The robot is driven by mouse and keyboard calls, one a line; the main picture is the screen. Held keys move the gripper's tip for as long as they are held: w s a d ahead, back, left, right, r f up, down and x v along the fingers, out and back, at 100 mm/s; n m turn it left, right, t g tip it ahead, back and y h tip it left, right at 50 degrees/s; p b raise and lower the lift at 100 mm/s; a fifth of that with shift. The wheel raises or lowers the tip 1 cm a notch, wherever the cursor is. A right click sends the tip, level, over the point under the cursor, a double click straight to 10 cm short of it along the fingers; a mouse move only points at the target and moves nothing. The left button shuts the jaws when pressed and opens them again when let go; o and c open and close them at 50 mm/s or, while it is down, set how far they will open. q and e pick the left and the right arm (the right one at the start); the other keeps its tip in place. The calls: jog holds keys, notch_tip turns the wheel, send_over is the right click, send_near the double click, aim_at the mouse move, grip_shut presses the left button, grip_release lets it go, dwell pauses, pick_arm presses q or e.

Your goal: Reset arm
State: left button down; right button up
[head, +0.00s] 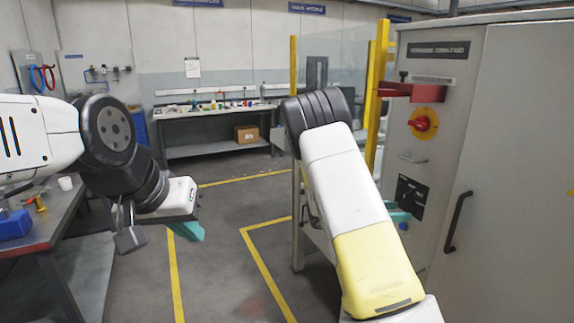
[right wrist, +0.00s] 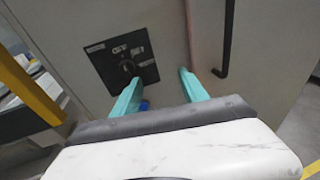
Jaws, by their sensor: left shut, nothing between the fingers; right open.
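My left arm comes in from the left in the head view. Its gripper (head: 187,231) has teal fingers, shut and empty, pointing down over the floor beside the workbench. My right arm reaches forward at the centre right. Its gripper (head: 400,215) is mostly hidden behind the arm, with teal fingers showing by the cabinet's black switch panel (head: 411,192). In the right wrist view the right gripper (right wrist: 160,90) is open, its two teal fingers apart and nothing between them. The black panel (right wrist: 124,57) with a switch lies ahead, left of centre; I cannot tell whether a finger touches the cabinet.
The grey cabinet (head: 510,190) fills the right, with a red-yellow rotary switch (head: 424,123), red bracket (head: 412,91) and black handle (head: 458,221). A yellow post (head: 377,95) stands beside it. A workbench (head: 45,235) with a blue bin (head: 14,224) is at left. Middle floor is clear.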

jog(key=s+a+r+m+g+y, duration=0.2)
jog(key=s+m+y, duration=0.25)
jog(key=s, duration=0.25)
jog(key=s+a+r+m+g+y, duration=0.1)
jog(key=s+a+m+y, duration=0.25)
jog(key=s+m, duration=0.35)
jog(key=s+a+r+m+t+y, duration=0.3)
jog(key=s+a+r+m+y, duration=0.1)
jog(key=s+a+r+y, duration=0.1)
jog(key=s+a+r+m+t+y, duration=0.3)
jog(key=s+a+r+m+y, duration=0.1)
jog(key=s+a+r, duration=0.3)
jog(key=s+a+y, duration=0.1)
jog(key=s+a, duration=0.1)
jog(key=a, duration=0.2)
jog(key=shift+a, duration=0.3)
